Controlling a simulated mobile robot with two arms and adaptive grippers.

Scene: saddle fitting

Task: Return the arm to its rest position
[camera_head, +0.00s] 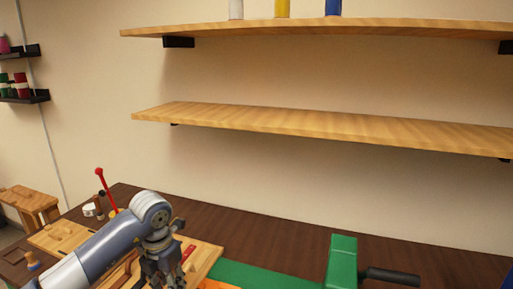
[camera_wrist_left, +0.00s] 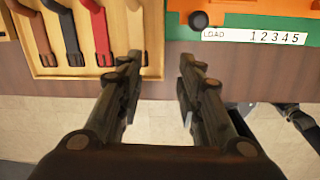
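My left arm comes in from the left in the head view, and its gripper (camera_head: 163,268) hangs down over the workbench near the wooden tool board (camera_head: 205,258). In the left wrist view the two fingers of the left gripper (camera_wrist_left: 158,88) stand apart with nothing between them. They point at the dark front edge of the bench (camera_wrist_left: 150,93), between the tool board and a green and orange device.
The wrist view shows black, red and brown handles in the tool board (camera_wrist_left: 42,62) and a "LOAD 1 2 3 4 5" label (camera_wrist_left: 255,36) on the device. A green block with a dark handle (camera_head: 342,260) stands right. Two wooden shelves (camera_head: 320,122) are above; the dark benchtop (camera_head: 270,236) is clear behind.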

